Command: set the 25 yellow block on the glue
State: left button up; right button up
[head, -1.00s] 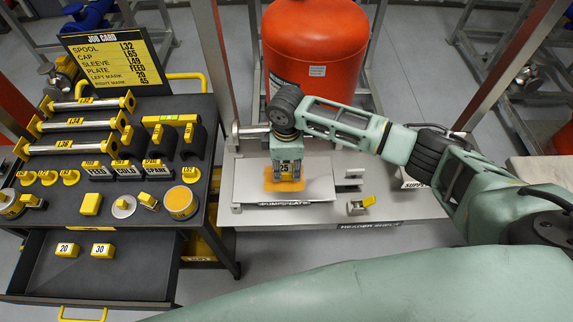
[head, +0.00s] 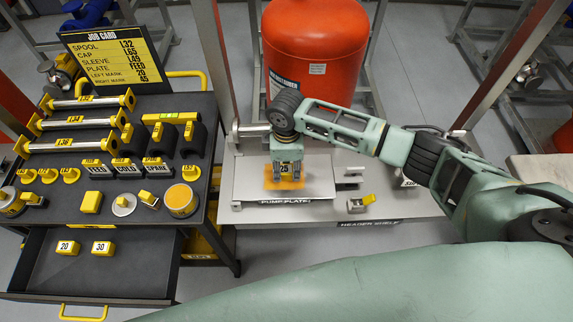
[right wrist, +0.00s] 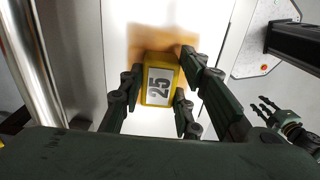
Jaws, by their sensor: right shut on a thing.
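The yellow block marked 25 (head: 284,169) is in my right gripper (head: 285,175), over the orange glue patch (head: 302,183) on the pump plate. In the right wrist view the block (right wrist: 160,85) sits between the fingers of my right gripper (right wrist: 158,98), its 25 label facing the camera. The glue (right wrist: 142,38) shows beyond the block's upper edge in that view. The block is at or just above the glue; I cannot tell whether it touches. My left gripper (right wrist: 272,110) shows small at the right of the wrist view, its fingers apart and empty.
A pipe (right wrist: 32,60) runs close beside the plate. The dark cart (head: 120,215) at left holds labelled parts; its open drawer holds blocks 20 and 30.

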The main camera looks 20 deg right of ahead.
jog(key=o, duration=1.3)
jog(key=shift+c, duration=0.8)
jog(key=shift+r, duration=0.15)
notch_tip(320, 180, up, 6)
jog(key=p, duration=0.6)
jog(key=shift+r, duration=0.9)
